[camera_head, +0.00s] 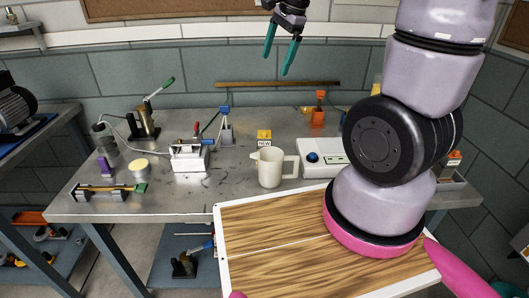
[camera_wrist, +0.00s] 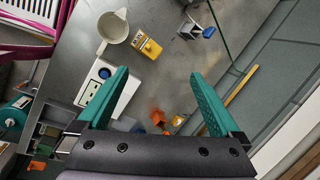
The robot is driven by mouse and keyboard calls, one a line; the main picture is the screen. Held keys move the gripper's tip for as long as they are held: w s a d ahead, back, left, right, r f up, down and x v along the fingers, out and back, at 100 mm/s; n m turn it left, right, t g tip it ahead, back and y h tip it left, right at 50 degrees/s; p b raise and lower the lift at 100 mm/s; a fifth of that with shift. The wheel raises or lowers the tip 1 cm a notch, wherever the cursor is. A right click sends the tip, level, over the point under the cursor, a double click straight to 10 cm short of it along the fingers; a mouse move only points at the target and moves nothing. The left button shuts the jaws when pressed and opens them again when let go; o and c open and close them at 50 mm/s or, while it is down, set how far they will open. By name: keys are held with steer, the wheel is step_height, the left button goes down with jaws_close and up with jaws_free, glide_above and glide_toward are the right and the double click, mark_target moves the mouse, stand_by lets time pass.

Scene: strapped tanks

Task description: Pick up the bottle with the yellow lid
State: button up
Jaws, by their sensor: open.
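My gripper (camera_head: 278,66) hangs high above the back of the metal workbench (camera_head: 190,200), with its two green fingers apart and nothing between them. In the wrist view the open fingers (camera_wrist: 160,75) point down over the bench. A short, squat container with a pale yellow top (camera_head: 138,167) stands at the left of the bench, far left of my gripper. It is the clearest yellow-topped container, but I cannot tell for sure that it is the bottle. I do not make it out in the wrist view.
A cream jug (camera_head: 270,168) stands at the front middle. A yellow box (camera_head: 264,137), a white device with a blue knob (camera_head: 322,153) and an orange item (camera_head: 318,108) are nearby. A lever press (camera_head: 146,122) and a clamp fixture (camera_head: 190,158) stand left.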

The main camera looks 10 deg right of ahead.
mark_target(264, 137)
steer(key=w+f+m+g+h, duration=0.1)
steer(key=w+f+m, duration=0.1)
steer(key=f, duration=0.4)
steer(key=w+a+f+m, duration=0.1)
steer(key=f+m, duration=0.1)
steer(key=f, duration=0.3)
steer(key=w+a+f+m+g+h, duration=0.1)
steer(key=w+f+m, duration=0.1)
steer(key=f, duration=0.4)
steer(key=shift+w+f+m+g+h, duration=0.3)
steer(key=shift+w+m, duration=0.05)
steer(key=shift+m, duration=0.15)
step_height(264, 137, down, 11)
steer(key=shift+f, duration=0.1)
jaws_close()
